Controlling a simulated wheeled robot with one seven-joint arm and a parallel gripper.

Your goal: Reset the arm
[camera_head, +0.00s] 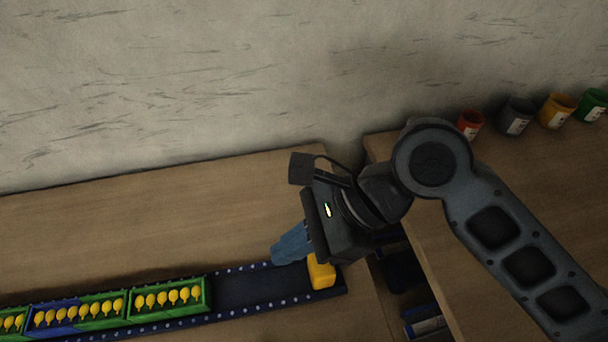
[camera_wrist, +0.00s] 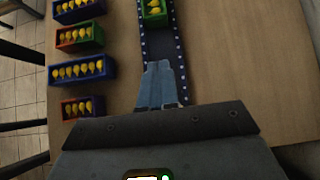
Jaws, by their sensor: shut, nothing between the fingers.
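My arm reaches in from the right in the head view. My gripper (camera_head: 277,256) has blue-grey fingers and hangs over the right end of the dark conveyor track (camera_head: 245,291). In the wrist view my gripper (camera_wrist: 158,68) has its two fingers pressed together with nothing between them. A yellow block (camera_head: 321,272) sits at the track's right end, just beside and partly behind my gripper's body.
Green and blue boxes (camera_head: 170,299) of yellow balloons stand on the track at left. More balloon boxes (camera_wrist: 82,71) line the table's left side. Paint cans (camera_head: 517,117) stand at the back right. A gap (camera_head: 396,270) separates the two tables.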

